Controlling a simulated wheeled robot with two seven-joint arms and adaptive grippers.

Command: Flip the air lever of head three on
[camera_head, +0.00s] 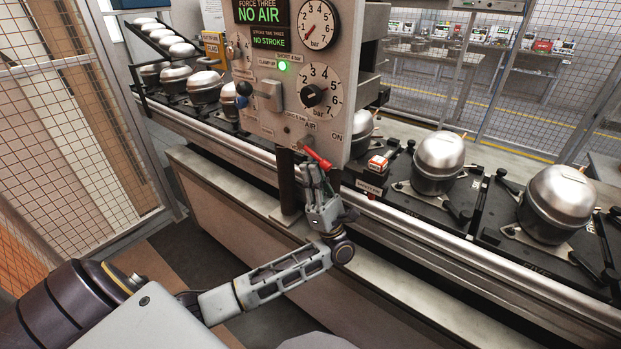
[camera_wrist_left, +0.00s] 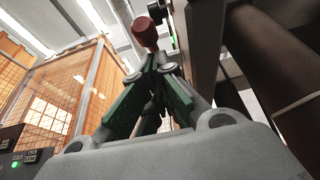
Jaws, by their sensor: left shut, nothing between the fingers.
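The red air lever (camera_head: 318,159) sits at the bottom of the grey panel (camera_head: 270,125) of head three. It slants down to the right, below the "AIR" label and left of the "ON" label. The display (camera_head: 260,12) reads "FORCE THREE NO AIR", and the one below it reads "NO STROKE". My left gripper (camera_head: 312,168) is shut and empty, with its fingers pointing up just under the lever. In the left wrist view the lever's red end (camera_wrist_left: 145,32) shows just past the shut fingertips (camera_wrist_left: 158,58); I cannot tell whether they touch. My right gripper is out of view.
A metal rail (camera_head: 430,238) runs along the conveyor in front of the compressors. Silver compressors (camera_head: 438,160) stand on black pallets right of the panel, and several more stand at the left. A dark post (camera_head: 290,185) is below the panel. A mesh fence (camera_head: 60,120) stands at the left.

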